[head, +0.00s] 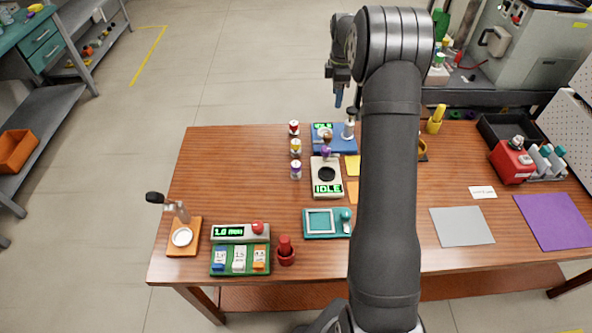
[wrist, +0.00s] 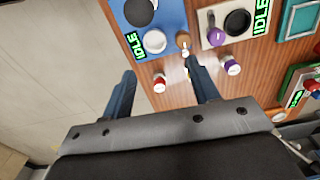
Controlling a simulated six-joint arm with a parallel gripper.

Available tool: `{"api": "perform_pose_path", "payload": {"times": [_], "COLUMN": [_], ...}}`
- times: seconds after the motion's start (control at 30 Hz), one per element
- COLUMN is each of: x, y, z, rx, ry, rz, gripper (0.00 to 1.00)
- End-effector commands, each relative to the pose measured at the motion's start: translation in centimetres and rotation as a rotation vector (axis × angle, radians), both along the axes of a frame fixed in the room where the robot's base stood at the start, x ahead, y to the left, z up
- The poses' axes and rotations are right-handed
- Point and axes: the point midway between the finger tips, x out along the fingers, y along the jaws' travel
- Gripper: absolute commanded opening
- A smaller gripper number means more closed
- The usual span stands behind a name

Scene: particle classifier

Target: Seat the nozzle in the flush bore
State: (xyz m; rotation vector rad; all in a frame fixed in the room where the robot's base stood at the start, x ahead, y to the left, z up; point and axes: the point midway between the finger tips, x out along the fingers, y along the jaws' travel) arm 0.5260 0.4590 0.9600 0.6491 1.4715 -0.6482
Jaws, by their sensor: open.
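My gripper (head: 338,97) hangs over the far edge of the table, beyond the blue unit. In the wrist view my gripper (wrist: 161,88) is open, with nothing between its fingers. A beige unit (head: 317,189) with an IDLE display has a dark round opening (head: 327,174), which also shows in the wrist view (wrist: 237,22); it may be the flush bore. A purple piece (head: 326,152) sits at the unit's far edge, with a brown-topped piece (head: 326,137) beside it. I cannot tell which piece is the nozzle.
Red, yellow and purple capped jars (head: 295,148) stand left of the beige unit. A teal tray (head: 311,236), a green unit (head: 240,267) and a red plunger (head: 286,250) lie nearer.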

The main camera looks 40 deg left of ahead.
Motion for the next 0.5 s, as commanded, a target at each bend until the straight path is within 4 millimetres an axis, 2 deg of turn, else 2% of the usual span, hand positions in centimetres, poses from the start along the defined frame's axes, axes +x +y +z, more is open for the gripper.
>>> {"api": "perform_pose_path", "payload": {"times": [0.17, 0.3, 0.4, 0.5], "x": [-5.9, -11.6, -15.0, -17.6], "y": [0.7, 0.6, 0.0, -0.5], "z": [0.7, 0.9, 1.0, 0.9], "rx": [-0.001, -0.001, 0.000, -0.002], "ry": [0.002, 0.002, 0.001, 0.001], "rz": [-0.200, -0.416, -0.555, -0.660], "gripper": [0.55, 0.55, 0.55, 0.55]}}
